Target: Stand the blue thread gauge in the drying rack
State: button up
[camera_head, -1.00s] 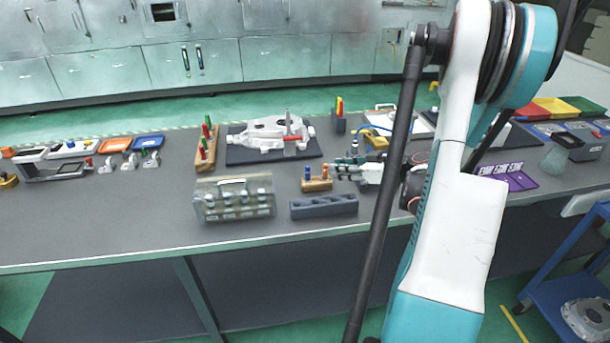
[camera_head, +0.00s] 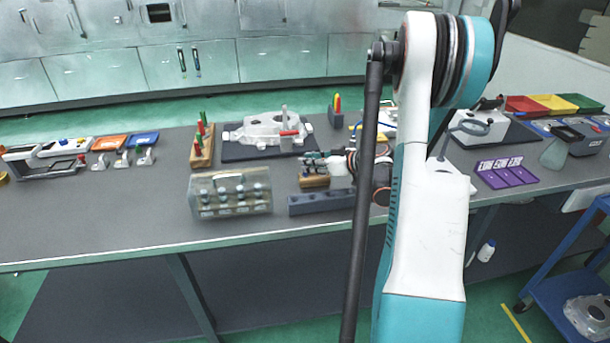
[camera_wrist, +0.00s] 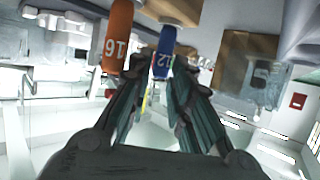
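The blue thread gauge (camera_wrist: 163,50), marked 12, is in the wrist view between my fingertips. An orange gauge (camera_wrist: 117,40), marked 16, is just left of it. In the head view both belong to a small wooden block (camera_head: 315,182) on the bench; my gripper mostly hides the blue one there. My gripper (camera_wrist: 160,78) has its fingers apart on either side of the blue gauge; I see no clear contact. In the head view my gripper (camera_head: 316,158) is over the block. A dark grey block with hollows (camera_head: 322,203), possibly the drying rack, lies in front of the wooden block.
A clear case of parts (camera_head: 230,195) stands left of the grey block. Behind are a wooden stand with red and green gauges (camera_head: 202,145) and a white casting on a dark mat (camera_head: 268,133). A purple tray (camera_head: 505,173) lies right. The bench's left front is clear.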

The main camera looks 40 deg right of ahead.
jog(key=x, duration=0.2)
jog(key=shift+w+a+f, duration=0.1)
jog(key=shift+w+f, duration=0.05)
jog(key=shift+w, duration=0.1)
jog(key=shift+c, duration=0.6)
grip_shut()
